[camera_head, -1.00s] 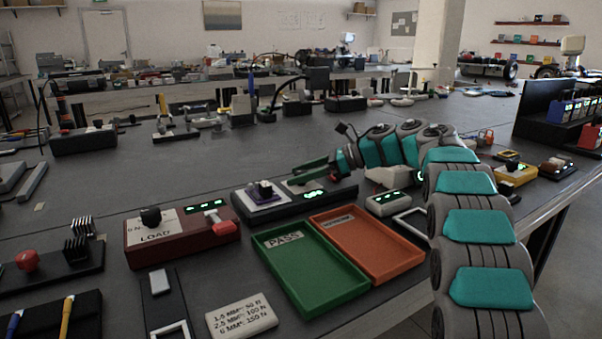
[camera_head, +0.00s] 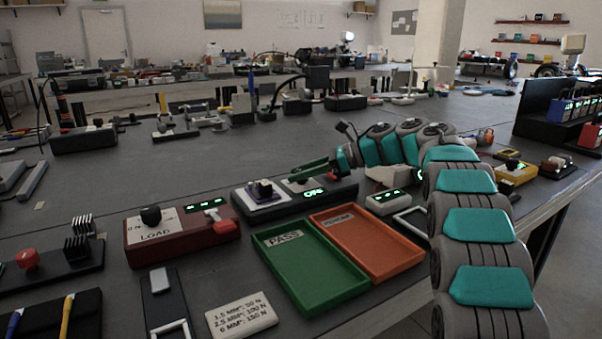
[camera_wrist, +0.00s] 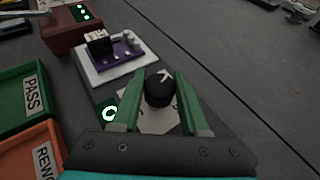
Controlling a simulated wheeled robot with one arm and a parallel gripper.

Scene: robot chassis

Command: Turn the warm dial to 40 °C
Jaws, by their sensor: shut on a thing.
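The warm dial is a round black knob (camera_wrist: 160,88) with a white pointer mark on top, seen in the wrist view. It stands on a pale plate (camera_wrist: 158,120) at one end of a dark box (camera_head: 285,208). My gripper (camera_wrist: 167,82) has its two green fingers on either side of the knob, shut on it. In the head view my gripper (camera_head: 310,171) is over the right part of the box, and the knob is hidden there. A green lit display (camera_head: 313,191) shows on the box, its reading too small to tell. The dial's scale is mostly covered.
A purple board on a white plate (camera_head: 266,199) sits on the same box, left of my gripper. A red LOAD box (camera_head: 180,238) stands further left. A green PASS tray (camera_head: 300,285) and an orange tray (camera_head: 385,262) lie in front.

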